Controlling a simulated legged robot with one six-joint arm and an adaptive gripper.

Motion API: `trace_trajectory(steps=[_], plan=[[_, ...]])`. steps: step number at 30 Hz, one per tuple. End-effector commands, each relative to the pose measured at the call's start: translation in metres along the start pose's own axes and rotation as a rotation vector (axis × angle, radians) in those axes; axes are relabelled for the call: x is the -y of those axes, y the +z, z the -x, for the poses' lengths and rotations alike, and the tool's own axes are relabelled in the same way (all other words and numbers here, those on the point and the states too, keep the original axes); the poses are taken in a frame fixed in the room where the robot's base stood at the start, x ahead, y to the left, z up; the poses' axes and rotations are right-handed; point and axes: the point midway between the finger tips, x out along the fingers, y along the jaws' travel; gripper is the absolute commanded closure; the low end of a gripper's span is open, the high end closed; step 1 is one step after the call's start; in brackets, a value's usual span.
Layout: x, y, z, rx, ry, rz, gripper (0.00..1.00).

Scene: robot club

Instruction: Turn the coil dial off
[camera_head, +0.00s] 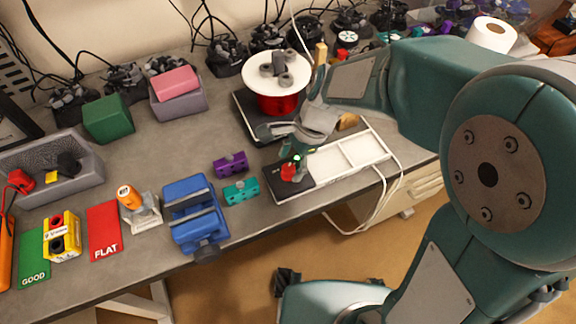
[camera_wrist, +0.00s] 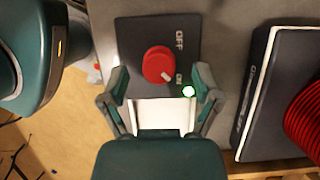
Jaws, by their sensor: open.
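The coil dial is a red round knob (camera_head: 288,172) on a black panel (camera_head: 291,188) at the table's front edge. In the wrist view the red knob (camera_wrist: 157,64) sits on the black panel (camera_wrist: 135,40) beside the labels OFF and ON. Its white pointer mark points down and right, toward ON. A small green light (camera_wrist: 189,92) glows by ON. My gripper (camera_wrist: 162,80) is open, its fingers to either side of the knob with visible gaps. In the head view my gripper (camera_head: 287,147) is over the panel, partly hidden by its own wrist.
A white tray (camera_head: 372,143) adjoins the panel. A red coil (camera_head: 278,104) under a white disc stands behind my gripper. A purple block (camera_head: 231,165), teal block (camera_head: 241,191) and blue vise (camera_head: 195,213) lie left of the panel. A white cable hangs off the front edge.

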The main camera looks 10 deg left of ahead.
Motion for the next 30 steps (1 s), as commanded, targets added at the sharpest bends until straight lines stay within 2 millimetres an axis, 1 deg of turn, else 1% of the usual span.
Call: trace_trajectory(steps=[1, 4, 13, 14, 15, 17, 18, 19, 20, 30], plan=[[0.000, 0.000, -0.007, 0.001, 0.003, -0.001, 0.19], [0.000, 0.000, -0.015, 0.001, 0.001, -0.001, 0.19], [0.000, 0.000, -0.017, 0.000, -0.001, 0.000, 0.19], [0.000, 0.000, -0.017, 0.000, -0.001, 0.000, 0.23], [0.000, 0.000, -0.017, 0.000, -0.001, 0.000, 0.41], [0.000, 0.000, -0.017, 0.000, -0.001, 0.000, 0.68], [0.000, 0.000, -0.017, 0.000, -0.001, 0.000, 0.85], [0.000, 0.000, -0.017, 0.000, -0.001, 0.000, 0.99], [0.000, 0.000, -0.017, 0.000, -0.001, 0.000, 1.00], [0.000, 0.000, -0.018, -0.001, 0.006, 0.020, 1.00]])
